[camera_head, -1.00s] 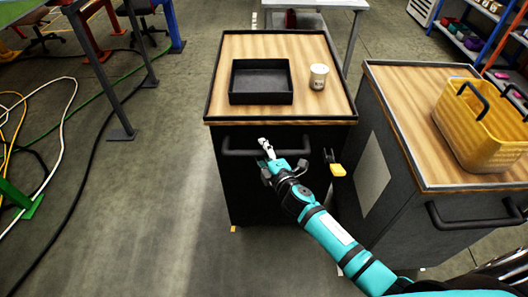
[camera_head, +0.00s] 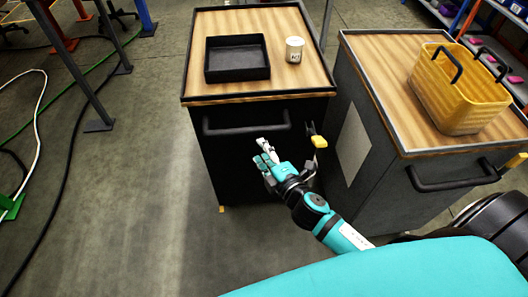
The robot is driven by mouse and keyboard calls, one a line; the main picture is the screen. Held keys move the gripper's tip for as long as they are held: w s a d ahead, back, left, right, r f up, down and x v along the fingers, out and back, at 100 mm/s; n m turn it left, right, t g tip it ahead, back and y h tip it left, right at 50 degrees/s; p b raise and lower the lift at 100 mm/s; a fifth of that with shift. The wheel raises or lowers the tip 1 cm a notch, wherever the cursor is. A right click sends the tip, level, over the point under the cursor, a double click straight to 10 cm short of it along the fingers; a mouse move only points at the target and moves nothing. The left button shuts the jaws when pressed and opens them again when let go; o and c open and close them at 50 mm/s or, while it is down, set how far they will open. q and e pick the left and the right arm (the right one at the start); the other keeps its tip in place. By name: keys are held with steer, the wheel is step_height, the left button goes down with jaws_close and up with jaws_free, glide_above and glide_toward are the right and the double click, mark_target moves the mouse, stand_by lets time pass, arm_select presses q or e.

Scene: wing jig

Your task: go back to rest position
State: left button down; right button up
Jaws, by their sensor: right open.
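My right gripper (camera_head: 265,157) is in front of the dark cart (camera_head: 255,93), just below its black handle bar (camera_head: 246,122). Its fingers are apart and I see nothing between them. The arm reaches in from the lower right. My left gripper does not show in this view.
The cart's wooden top holds a black tray (camera_head: 237,75) and a white cup (camera_head: 294,49). A second cart (camera_head: 377,52) to the right carries a yellow basket (camera_head: 455,102). A yellow-tipped part (camera_head: 319,141) sticks out near the first cart. Cables lie on the floor at left; nearer floor is clear.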

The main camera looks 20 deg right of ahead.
stand_by(0.5)
steer(key=s+d+f+m+g+h, duration=0.1)
steer(key=s+d+f+m+g, duration=0.3)
steer(key=f, duration=0.6)
steer(key=s+a+f+m+g, duration=0.1)
steer(key=s+f, duration=0.4)
steer(key=f, duration=0.6)
steer(key=s+d+f+m+g+h, duration=0.1)
steer(key=s+d+f+m+g, duration=0.3)
steer(key=f, duration=0.6)
steer(key=s+f+m+g, duration=0.2)
steer(key=s+f, duration=0.3)
steer(key=s, duration=0.4)
steer(key=s+a+f+m+g, duration=0.1)
steer(key=s+f+m+g, duration=0.1)
steer(key=s+f, duration=0.3)
steer(key=s+f+m+g, duration=0.1)
steer(key=s+f+m, duration=0.2)
steer(key=s, duration=1.1)
step_height(320, 180, down, 2)
steer(key=shift+a+g, duration=0.3)
steer(key=shift+g, duration=0.1)
steer(key=shift+d, duration=0.1)
